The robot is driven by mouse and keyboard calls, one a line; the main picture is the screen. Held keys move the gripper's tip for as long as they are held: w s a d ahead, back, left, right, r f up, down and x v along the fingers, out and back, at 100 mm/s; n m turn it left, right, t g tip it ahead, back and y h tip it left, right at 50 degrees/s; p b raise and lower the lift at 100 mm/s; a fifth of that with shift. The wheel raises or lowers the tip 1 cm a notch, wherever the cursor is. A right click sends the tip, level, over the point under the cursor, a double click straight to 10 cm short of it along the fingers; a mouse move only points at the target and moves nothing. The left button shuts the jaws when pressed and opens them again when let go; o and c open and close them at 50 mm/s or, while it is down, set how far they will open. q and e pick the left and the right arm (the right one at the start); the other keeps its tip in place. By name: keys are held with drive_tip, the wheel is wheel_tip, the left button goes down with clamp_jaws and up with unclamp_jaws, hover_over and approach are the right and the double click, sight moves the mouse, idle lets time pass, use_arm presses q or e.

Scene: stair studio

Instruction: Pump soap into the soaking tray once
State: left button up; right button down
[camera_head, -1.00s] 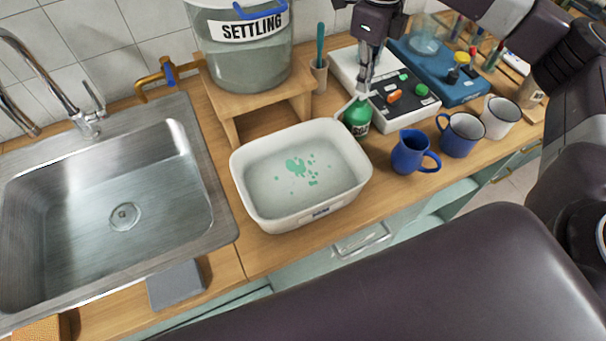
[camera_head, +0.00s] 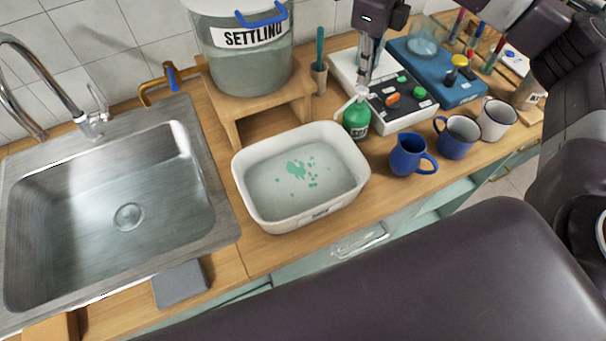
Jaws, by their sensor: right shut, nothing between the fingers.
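The white soaking tray (camera_head: 251,203) stands on the wooden counter to the right of the sink. Green soap spots (camera_head: 298,169) lie on its inside, in what looks like water. The green soap pump bottle (camera_head: 356,122) stands upright just behind the tray's right back corner, its white nozzle toward the tray. My right gripper (camera_head: 365,82) points down, shut and empty, just above the white pump head; I cannot tell whether it touches. A dark arm part of mine crosses the lower right. My left gripper is not in view.
A steel sink (camera_head: 120,210) is at left. The SETTLING container (camera_head: 245,55) sits on a wooden stand behind the tray. A control box (camera_head: 405,103), a blue jug (camera_head: 408,155) and two mugs, blue (camera_head: 458,138) and white (camera_head: 497,118), crowd the right side.

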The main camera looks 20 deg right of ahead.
drive_tip(key=shift+r, duration=0.1)
wheel_tip(320, 180, up, 6)
drive_tip(key=p, duration=0.4)
idle(0.4)
idle(0.3)
